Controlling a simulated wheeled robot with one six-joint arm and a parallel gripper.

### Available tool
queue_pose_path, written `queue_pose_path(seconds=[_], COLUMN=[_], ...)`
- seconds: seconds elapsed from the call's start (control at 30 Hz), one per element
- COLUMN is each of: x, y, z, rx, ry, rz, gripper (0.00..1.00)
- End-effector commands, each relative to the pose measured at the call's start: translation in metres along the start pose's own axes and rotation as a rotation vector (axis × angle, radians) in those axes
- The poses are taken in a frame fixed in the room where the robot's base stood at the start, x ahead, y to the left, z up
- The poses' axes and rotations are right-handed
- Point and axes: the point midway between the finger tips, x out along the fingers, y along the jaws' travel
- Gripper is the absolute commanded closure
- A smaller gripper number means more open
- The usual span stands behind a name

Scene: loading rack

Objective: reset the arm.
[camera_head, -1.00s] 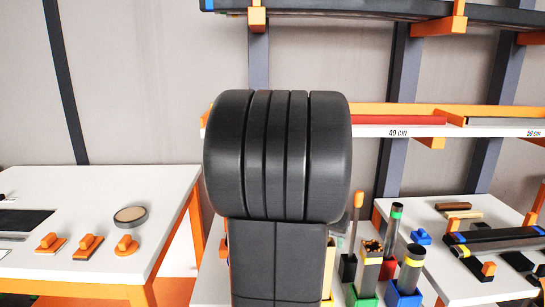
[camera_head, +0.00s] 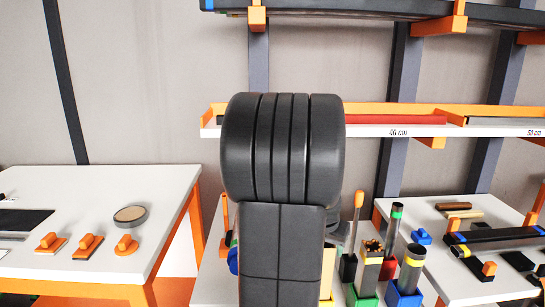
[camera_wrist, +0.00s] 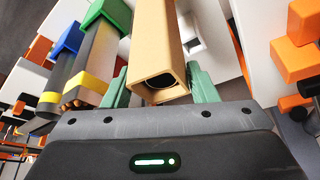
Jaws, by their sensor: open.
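My gripper (camera_wrist: 160,72) shows in the wrist view with its two green fingers apart. A tan square tube (camera_wrist: 158,50) with an open dark end stands between the fingers. A gap shows on the left of the tube; whether the right finger touches it is unclear. In the head view my dark arm fills the middle and hides my gripper. A yellow strip (camera_head: 328,270), perhaps the same tube, shows at the arm's right edge.
Tubes in coloured holders stand right of my arm, including one in a green base (camera_head: 371,270) and one in a blue base (camera_head: 409,270). A white shelf edge (camera_head: 400,131) crosses behind. A white table (camera_head: 100,190) is at left.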

Motion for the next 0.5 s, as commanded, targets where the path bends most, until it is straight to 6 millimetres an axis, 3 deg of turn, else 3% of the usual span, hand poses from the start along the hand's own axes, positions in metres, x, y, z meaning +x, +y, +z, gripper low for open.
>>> queue_pose_path(seconds=[0.03,0.17,0.5], x=[0.005,-0.015,-0.077], y=[0.0,0.0,0.0], z=[0.002,-0.001,-0.004], rx=[0.0,-0.001,-0.003], ry=[-0.001,0.012,0.049], rz=[0.0,-0.003,-0.011], gripper=[0.47,0.47,0.47])
